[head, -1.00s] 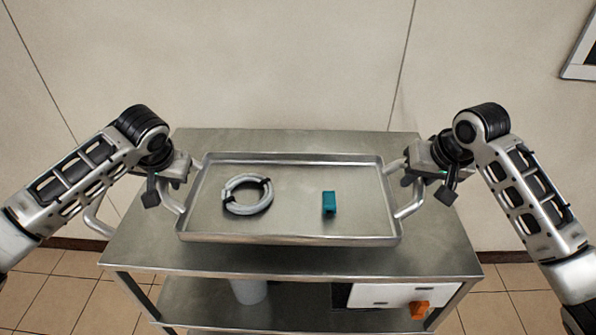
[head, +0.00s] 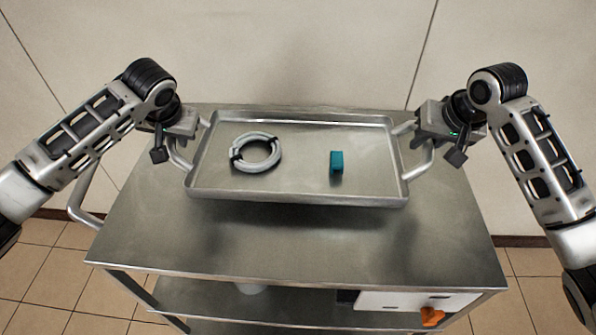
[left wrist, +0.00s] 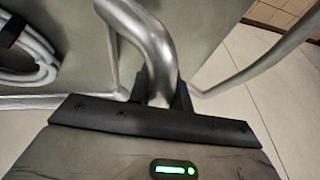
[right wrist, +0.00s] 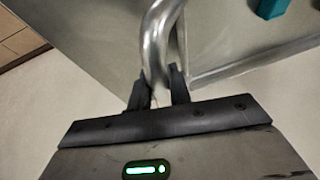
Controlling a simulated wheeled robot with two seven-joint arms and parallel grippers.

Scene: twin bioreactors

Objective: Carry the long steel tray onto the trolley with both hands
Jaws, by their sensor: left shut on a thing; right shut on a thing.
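The long steel tray (head: 300,191) is level over the back part of the steel trolley (head: 300,245). A soft shadow lies below its front edge, so it seems a little above the trolley top; the exact gap is hard to tell. A coiled grey hose (head: 256,167) and a teal block (head: 336,162) lie in it. My left gripper (head: 180,140) is shut on the tray's left handle, a bent bar that passes between its fingers in the left wrist view (left wrist: 160,85). My right gripper (head: 436,140) is shut on the right handle, also seen in the right wrist view (right wrist: 158,88).
The trolley top is bare in front of the tray. Its push handle (head: 82,205) sticks out at the left. A white box (head: 395,300) and an orange item (head: 432,316) are on the lower shelf. A wall (head: 290,50) stands behind.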

